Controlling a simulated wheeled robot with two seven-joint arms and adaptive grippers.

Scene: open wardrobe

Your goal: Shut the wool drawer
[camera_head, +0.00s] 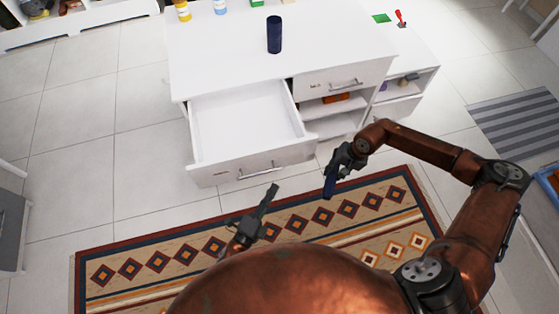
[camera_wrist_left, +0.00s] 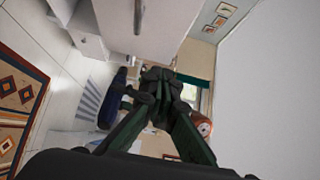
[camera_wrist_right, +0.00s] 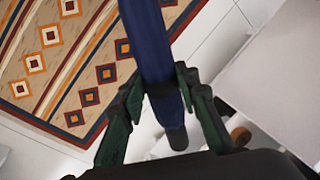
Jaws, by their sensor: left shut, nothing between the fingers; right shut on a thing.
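A white drawer (camera_head: 250,118) is pulled out of the white cabinet and looks empty. Its front has a metal bar handle (camera_head: 262,170); no wool shows, so I cannot confirm which drawer this is. My left gripper (camera_head: 271,191) is shut and empty, just in front of and below that handle in the head view. In the left wrist view a white front with a handle (camera_wrist_left: 138,17) lies beyond its fingertips (camera_wrist_left: 160,76). My right gripper (camera_head: 342,158) is shut on a long dark blue object (camera_wrist_right: 152,50), right of the drawer; the object also shows in the head view (camera_head: 329,187).
A dark blue cylinder (camera_head: 274,34) stands on the cabinet top (camera_head: 225,55), with bottles at the back. A closed drawer (camera_head: 335,83) and open shelves (camera_head: 322,108) are right of the open drawer. A patterned rug (camera_head: 165,262) covers the floor in front.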

